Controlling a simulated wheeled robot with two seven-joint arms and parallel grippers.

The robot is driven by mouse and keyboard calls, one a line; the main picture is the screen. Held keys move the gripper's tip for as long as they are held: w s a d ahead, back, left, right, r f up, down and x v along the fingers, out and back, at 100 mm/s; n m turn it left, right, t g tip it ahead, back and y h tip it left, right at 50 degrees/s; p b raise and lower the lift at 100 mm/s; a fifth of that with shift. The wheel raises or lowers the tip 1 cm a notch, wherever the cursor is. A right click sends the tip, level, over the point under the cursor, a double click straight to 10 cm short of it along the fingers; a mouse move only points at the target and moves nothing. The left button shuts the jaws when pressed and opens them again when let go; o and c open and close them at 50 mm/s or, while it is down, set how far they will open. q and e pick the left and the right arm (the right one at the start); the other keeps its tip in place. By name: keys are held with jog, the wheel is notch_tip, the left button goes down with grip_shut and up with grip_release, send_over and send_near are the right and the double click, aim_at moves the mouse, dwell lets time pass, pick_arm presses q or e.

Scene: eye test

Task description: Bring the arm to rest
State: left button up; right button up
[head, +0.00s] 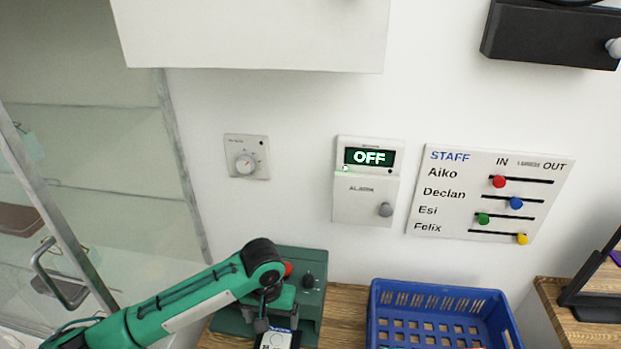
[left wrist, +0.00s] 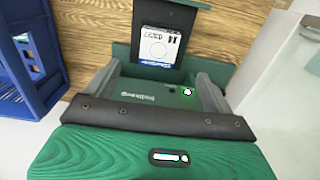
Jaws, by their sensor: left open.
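My left arm comes in from the left in the head view, bent down at a dark joint, with its gripper (head: 268,312) low in front of a green device (head: 313,300) on the wooden counter. The left wrist view shows the two grey fingers of the left gripper (left wrist: 160,88) spread apart with nothing held between them. Beyond the fingers is part of the green device, with a small item with a white label (left wrist: 160,46) on a dark holder. I cannot tell whether the fingers touch the device. My right gripper is in neither view.
A blue crate (head: 440,290) stands right of the device. On the wall are a dial (head: 246,162), an alarm panel reading OFF (head: 368,185) and a staff board (head: 450,160) with coloured sliders. A glass-door cabinet (head: 100,140) stands at left.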

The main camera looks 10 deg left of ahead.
pick_arm(q)
jog(key=s+d+f+m+t+h, duration=0.25)
jog(key=s+d, duration=0.25)
jog(key=s, duration=0.4)
jog(key=s+a+f+t+y, duration=0.1)
jog(key=s+a+y, duration=0.1)
jog(key=s+a, duration=1.1)
notch_tip(320, 180, down, 32)
jog(key=s+g, duration=0.1)
jog(key=s, duration=0.1)
jog(key=s+a+f, duration=0.2)
jog(key=s+f, duration=0.7)
jog(key=s+a+f+g, duration=0.1)
jog(key=s+f, duration=0.8)
jog(key=f, duration=0.1)
jog(key=shift+s+a, duration=0.15)
jog(key=shift+a, duration=0.25)
jog(key=shift+n+g+y, duration=0.25)
